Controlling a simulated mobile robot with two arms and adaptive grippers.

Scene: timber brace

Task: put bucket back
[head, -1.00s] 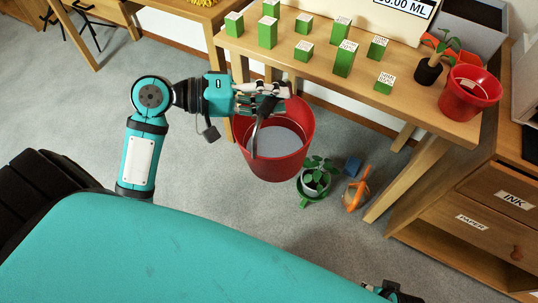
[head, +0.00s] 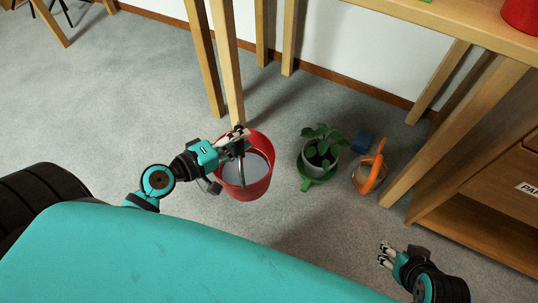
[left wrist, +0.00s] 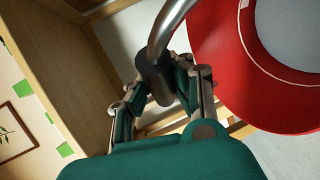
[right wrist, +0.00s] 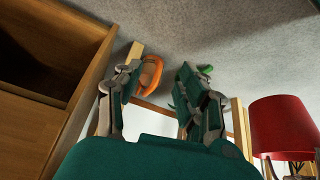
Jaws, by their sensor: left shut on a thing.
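A red bucket (head: 262,181) with a metal handle and a grey inside shows near the middle of the head view. My left gripper (head: 238,139) is shut on the bucket's handle at its dark grip. In the left wrist view the dark grip (left wrist: 154,80) sits between the fingers, and the red bucket (left wrist: 225,70) is beside them. I cannot tell whether the bucket touches the floor. My right gripper (head: 383,255) is open and empty at the lower right. In the right wrist view its fingers (right wrist: 155,95) stand wide apart.
A potted plant (head: 321,152) with a green watering can (head: 309,180) stands right of the bucket. Table legs (head: 228,65) stand behind the bucket. Carpet left of it is clear.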

